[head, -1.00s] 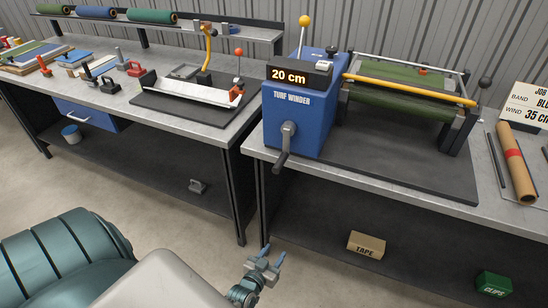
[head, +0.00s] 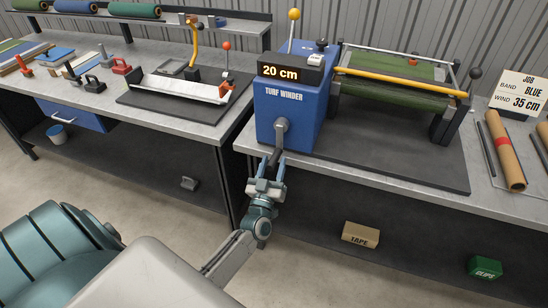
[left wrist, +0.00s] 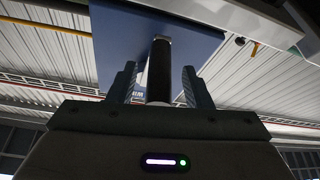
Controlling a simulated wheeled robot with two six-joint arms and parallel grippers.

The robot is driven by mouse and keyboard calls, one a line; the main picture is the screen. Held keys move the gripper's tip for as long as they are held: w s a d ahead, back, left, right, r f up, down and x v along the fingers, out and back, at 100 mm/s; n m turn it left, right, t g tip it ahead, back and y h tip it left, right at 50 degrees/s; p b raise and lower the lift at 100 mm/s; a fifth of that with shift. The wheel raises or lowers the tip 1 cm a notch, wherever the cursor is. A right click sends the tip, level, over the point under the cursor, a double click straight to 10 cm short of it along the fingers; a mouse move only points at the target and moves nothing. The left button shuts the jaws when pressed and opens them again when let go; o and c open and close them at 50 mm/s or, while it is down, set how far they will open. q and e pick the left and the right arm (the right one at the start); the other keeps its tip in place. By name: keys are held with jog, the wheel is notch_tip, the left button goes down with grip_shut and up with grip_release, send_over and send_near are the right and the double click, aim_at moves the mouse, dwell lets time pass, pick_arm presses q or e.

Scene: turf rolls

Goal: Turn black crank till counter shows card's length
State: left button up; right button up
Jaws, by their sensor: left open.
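The blue turf winder (head: 290,105) stands on the right bench. Its counter (head: 291,72) reads 20 cm. The black crank (head: 279,140) on its front hangs downward, its handle low. The job card (head: 521,92) at the right reads BAND BLUE, WIND 35 cm. My left gripper (head: 267,183) is open at the lower end of the crank. In the left wrist view the dark crank handle (left wrist: 159,75) stands between the two open fingers (left wrist: 160,85), with a gap on each side. My right gripper is not in view.
Green turf (head: 392,68) lies on the winder's rollers behind a yellow bar (head: 400,86). A brown tube (head: 505,150) with a red band lies to the right. A tape box (head: 360,234) and a green clips box (head: 485,266) sit on the lower shelf.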

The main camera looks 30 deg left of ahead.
pick_arm(q)
jog(key=shift+w+a+r, duration=0.2)
jog(key=shift+w+r, duration=0.1)
jog(key=shift+w, duration=0.45)
grip_shut()
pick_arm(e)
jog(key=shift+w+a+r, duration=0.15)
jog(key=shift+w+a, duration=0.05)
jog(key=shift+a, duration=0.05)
pick_arm(q)
jog(key=shift+a, duration=0.1)
